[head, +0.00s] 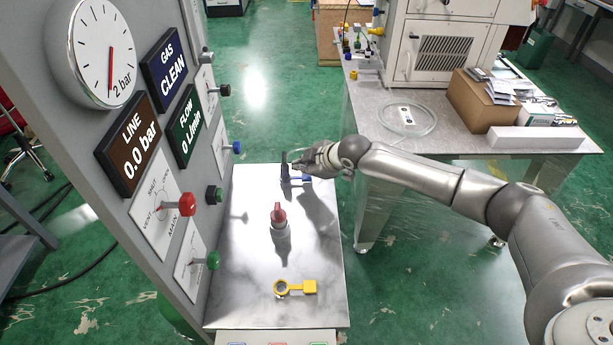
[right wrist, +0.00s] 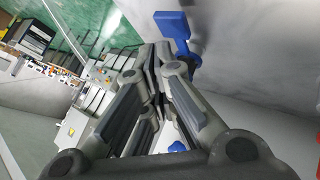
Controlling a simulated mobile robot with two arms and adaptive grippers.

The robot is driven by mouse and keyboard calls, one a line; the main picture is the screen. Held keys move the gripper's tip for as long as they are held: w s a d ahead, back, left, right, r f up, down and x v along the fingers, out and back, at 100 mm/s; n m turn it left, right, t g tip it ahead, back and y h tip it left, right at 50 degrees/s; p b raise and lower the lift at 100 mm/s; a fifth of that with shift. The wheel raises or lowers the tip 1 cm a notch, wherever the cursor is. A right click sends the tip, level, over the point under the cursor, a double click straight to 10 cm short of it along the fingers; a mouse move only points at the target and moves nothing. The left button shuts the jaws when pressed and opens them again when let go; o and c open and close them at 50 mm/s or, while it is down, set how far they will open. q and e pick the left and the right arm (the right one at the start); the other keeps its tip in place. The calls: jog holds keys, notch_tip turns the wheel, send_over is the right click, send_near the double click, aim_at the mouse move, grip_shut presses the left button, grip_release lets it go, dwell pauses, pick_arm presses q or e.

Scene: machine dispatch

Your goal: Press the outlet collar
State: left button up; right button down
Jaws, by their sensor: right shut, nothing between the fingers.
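My right gripper (head: 303,162) reaches in from the right over the far end of the metal shelf. It is shut and empty, its fingertips beside a dark upright fitting (head: 285,168) with blue parts at its base (head: 303,178). In the right wrist view the closed fingers (right wrist: 155,60) are close to a blue piece with a flat tab (right wrist: 174,27); whether they touch cannot be told. Another bit of blue (right wrist: 177,146) shows below the fingers. I cannot tell which part is the outlet collar, and the fingers hide part of this fitting. My left gripper is not in view.
The shelf (head: 318,250) also holds a red-topped fitting (head: 280,228) and a yellow ring with a tab (head: 296,288). The grey panel (head: 150,235) at left carries a gauge (head: 104,52), displays and protruding knobs, including a red one (head: 187,204). A table (head: 455,148) stands behind my right arm.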

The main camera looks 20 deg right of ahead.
aim_at(304, 178)
jog(key=shift+f, duration=0.1)
dwell(0.4)
jog(key=shift+f, duration=0.35)
jog(key=shift+f+b, duration=0.55)
jog(key=shift+f, duration=0.35)
dwell(0.8)
jog(key=shift+r, duration=0.1)
jog(key=shift+r+p, duration=1.2)
jog(key=shift+r, duration=0.15)
notch_tip(304, 178, up, 5)
jog(key=p, duration=0.4)
jog(key=shift+p, duration=0.35)
